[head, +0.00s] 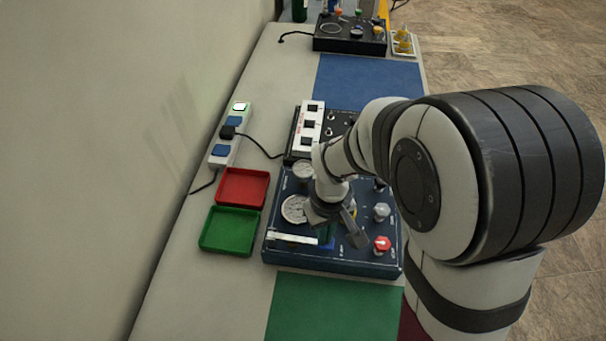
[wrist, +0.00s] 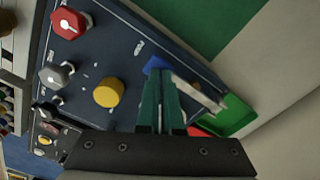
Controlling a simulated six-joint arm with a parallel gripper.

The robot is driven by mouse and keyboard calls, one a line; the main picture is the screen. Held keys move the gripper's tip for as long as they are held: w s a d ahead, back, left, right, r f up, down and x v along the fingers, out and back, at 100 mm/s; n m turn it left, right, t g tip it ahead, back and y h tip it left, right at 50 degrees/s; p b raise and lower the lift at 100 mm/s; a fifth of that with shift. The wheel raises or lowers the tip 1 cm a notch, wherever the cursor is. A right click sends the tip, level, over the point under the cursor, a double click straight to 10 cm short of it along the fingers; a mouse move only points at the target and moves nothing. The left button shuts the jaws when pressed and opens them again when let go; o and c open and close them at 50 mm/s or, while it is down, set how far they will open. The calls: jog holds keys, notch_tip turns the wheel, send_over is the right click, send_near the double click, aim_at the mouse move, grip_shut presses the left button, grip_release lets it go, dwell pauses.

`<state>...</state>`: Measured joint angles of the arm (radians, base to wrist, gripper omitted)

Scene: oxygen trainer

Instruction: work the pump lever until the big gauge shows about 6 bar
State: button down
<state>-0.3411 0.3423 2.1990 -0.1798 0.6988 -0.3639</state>
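The dark blue trainer panel (head: 283,259) lies on the table with the big white gauge (head: 294,209) on its left side; its needle is too small to read. The pump lever, a pale bar (head: 291,238) with a blue end (head: 327,241), is at the panel's front left. In the wrist view the bar (wrist: 198,96) slants right from its blue end (wrist: 155,64). My gripper (wrist: 160,80) has its green fingers side by side with only a thin gap. The fingertips overlap the blue end in the picture; I cannot tell whether they touch it.
A red knob (head: 381,243) and a grey knob (head: 381,211) are on the panel's right; a yellow knob (wrist: 108,92) is nearer my fingers. A smaller gauge (head: 303,171) sits behind the big one. Red (head: 265,188) and green (head: 204,241) trays and a power strip (head: 228,142) lie left.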

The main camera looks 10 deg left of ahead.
jog(key=shift+r, duration=1.95)
dwell(0.6)
jog(key=shift+f, duration=0.1)
dwell(0.4)
dwell(1.5)
dwell(0.4)
dwell(1.4)
dwell(0.4)
